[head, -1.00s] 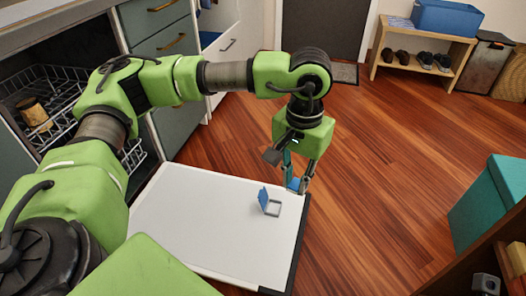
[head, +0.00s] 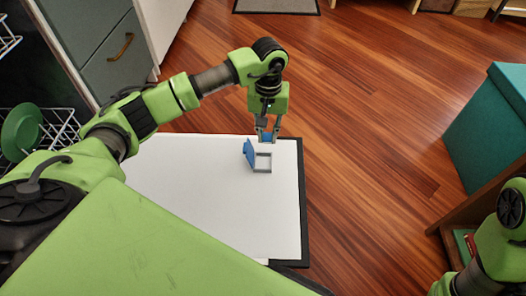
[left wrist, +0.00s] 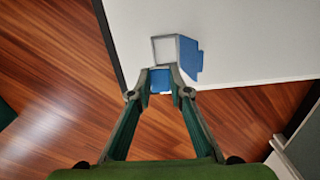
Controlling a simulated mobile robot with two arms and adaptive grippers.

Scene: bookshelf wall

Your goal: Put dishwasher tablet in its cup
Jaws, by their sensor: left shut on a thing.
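My left gripper (head: 266,138) is shut on a small blue tablet (left wrist: 160,82), which shows between its fingertips in the left wrist view. In the head view it is just behind the cup (head: 263,162), a small grey square frame on the white door panel (head: 205,175). The cup's blue lid (head: 248,153) stands open on its left side. In the left wrist view the cup (left wrist: 164,49) is just ahead of the fingertips, with the lid (left wrist: 188,60) to its right. I cannot tell the tablet's exact height above the panel. My right gripper is out of view.
A dish rack with a green plate (head: 22,130) is at the left, beside grey drawers (head: 110,60). A teal box (head: 490,125) stands at the right, near my right arm. Wooden floor (head: 370,100) behind and right of the panel is open.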

